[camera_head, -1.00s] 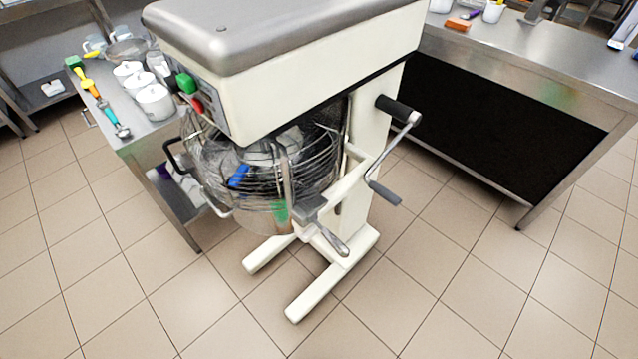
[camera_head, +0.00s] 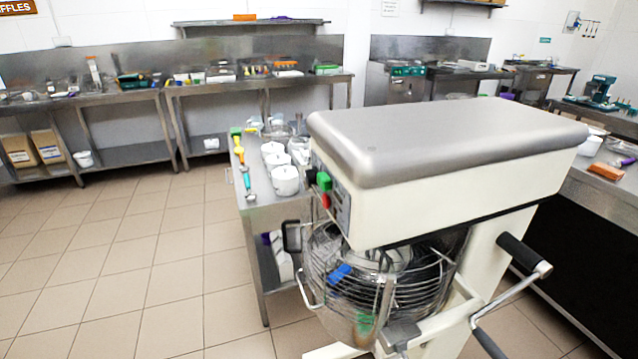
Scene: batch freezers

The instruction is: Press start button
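A large floor-standing mixer (camera_head: 450,190) with a grey top and cream body stands at the right of the head view. On its left end face are a green button (camera_head: 324,181) and a red button (camera_head: 325,200) just below it. A dark knob (camera_head: 311,177) sits beside the green button. A wire guard (camera_head: 420,285) surrounds the bowl under the head. No label is readable on the buttons. Neither of my grippers is in view.
A steel table (camera_head: 262,215) with white containers and colourful utensils stands directly behind and left of the mixer. Another counter (camera_head: 620,190) is at the right. Steel benches (camera_head: 130,97) line the back wall. The tiled floor (camera_head: 140,260) at the left is clear.

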